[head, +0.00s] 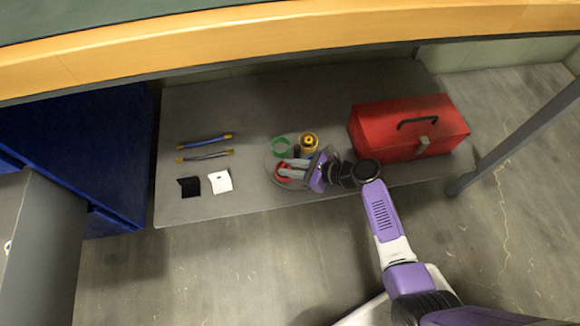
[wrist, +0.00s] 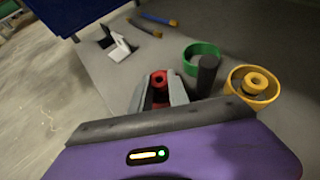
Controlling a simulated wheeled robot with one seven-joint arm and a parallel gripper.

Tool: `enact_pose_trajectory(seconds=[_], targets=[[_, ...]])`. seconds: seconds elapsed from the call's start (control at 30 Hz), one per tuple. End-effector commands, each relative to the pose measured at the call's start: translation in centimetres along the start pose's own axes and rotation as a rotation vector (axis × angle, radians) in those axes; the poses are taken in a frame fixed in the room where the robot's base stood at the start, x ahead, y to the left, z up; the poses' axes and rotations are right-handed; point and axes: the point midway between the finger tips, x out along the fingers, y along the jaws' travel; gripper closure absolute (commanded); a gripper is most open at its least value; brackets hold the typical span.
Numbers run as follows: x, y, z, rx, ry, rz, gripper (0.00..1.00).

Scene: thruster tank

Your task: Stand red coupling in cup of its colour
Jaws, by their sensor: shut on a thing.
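My gripper (head: 284,170) is low over the grey table and shut on the red coupling (wrist: 160,83), whose holed top shows between the fingers in the wrist view. A red curved rim, which looks like the red cup (head: 278,173), shows around the fingertips in the head view. The fingers hide most of it, and I cannot tell whether the coupling rests on its floor. The green cup (head: 281,147) stands just behind the gripper; in the wrist view it is open-topped (wrist: 203,52). The yellow cup (head: 308,139) holds a yellow coupling (wrist: 256,82).
A dark cylinder (wrist: 207,73) stands close to the right of my fingers in the wrist view, by the green cup. A red toolbox (head: 407,128) is at the right. Blue and grey cables (head: 205,141), a black piece (head: 189,187) and a white piece (head: 220,182) lie left.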

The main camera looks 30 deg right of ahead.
Motion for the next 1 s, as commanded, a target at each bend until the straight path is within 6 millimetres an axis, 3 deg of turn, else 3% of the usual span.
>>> enact_pose_trajectory(seconds=[0.1,0.47,0.5,0.6,0.77,1.0], targets=[[0.4,0.1,-1.1,0.0,0.011,0.001,1.0],[0.5,0.2,-1.8,0.005,0.017,-0.002,1.0],[0.5,0.3,-1.8,0.005,0.017,-0.002,0.71],[0.5,0.3,-1.9,0.007,0.018,-0.002,0.54],[-0.3,0.2,-1.8,0.01,0.017,-0.004,0.54],[-4.2,0.0,-0.9,0.011,0.005,-0.007,0.54]])
